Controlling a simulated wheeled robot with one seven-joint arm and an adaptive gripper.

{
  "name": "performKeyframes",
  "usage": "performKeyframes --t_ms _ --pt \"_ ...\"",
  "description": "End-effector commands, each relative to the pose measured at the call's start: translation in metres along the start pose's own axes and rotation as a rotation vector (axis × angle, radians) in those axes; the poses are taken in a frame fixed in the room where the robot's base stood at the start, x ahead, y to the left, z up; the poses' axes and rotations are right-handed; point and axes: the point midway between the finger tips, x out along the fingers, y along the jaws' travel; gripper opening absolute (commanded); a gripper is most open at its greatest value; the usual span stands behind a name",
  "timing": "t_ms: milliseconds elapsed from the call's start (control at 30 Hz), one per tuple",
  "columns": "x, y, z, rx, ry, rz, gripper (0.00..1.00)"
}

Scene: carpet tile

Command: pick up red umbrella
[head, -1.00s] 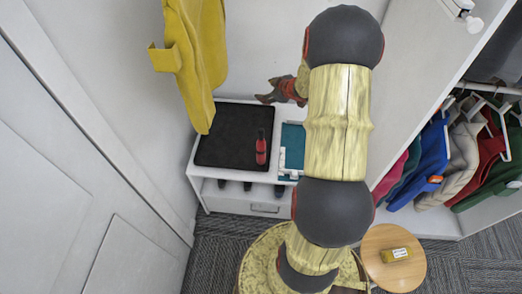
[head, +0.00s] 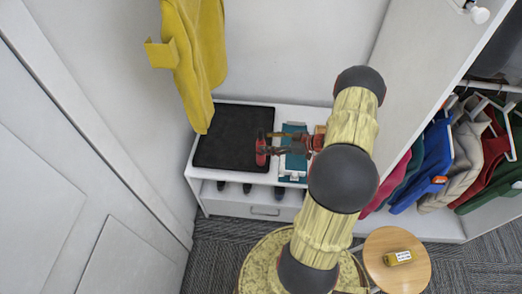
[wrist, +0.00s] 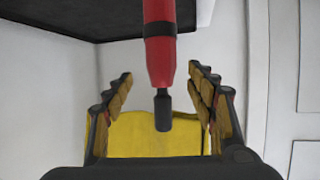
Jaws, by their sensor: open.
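The red umbrella (head: 261,148) is short and folded, with a dark end. In the head view it is on the white bench, at the right edge of a black mat (head: 228,140). In the wrist view the umbrella (wrist: 160,55) runs down from the top edge, its black end lying between the fingers. My gripper (wrist: 160,90) is open, one finger on each side of the umbrella with visible gaps. In the head view my gripper (head: 272,146) reaches in from the right at the umbrella.
A teal item (head: 292,160) with small white things lies right of the mat. A yellow coat (head: 195,60) hangs above the bench's left side. Dark shoes (head: 247,187) sit under the bench top. A round wooden stool (head: 415,275) and hanging clothes are at the right.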

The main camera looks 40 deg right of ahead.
Motion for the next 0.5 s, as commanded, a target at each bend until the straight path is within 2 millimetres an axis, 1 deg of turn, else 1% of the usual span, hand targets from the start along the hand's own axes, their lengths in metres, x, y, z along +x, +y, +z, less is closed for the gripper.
performKeyframes --t_ms 33,200,333,500 --pt "0.009 -0.002 0.000 -0.002 0.000 -0.003 0.56" --pt "0.032 -0.003 -0.003 -0.001 -0.001 -0.002 0.56" --pt "0.039 -0.002 -0.004 0.000 -0.001 0.000 0.56" --pt "0.039 -0.002 -0.005 0.000 -0.001 0.001 0.56"
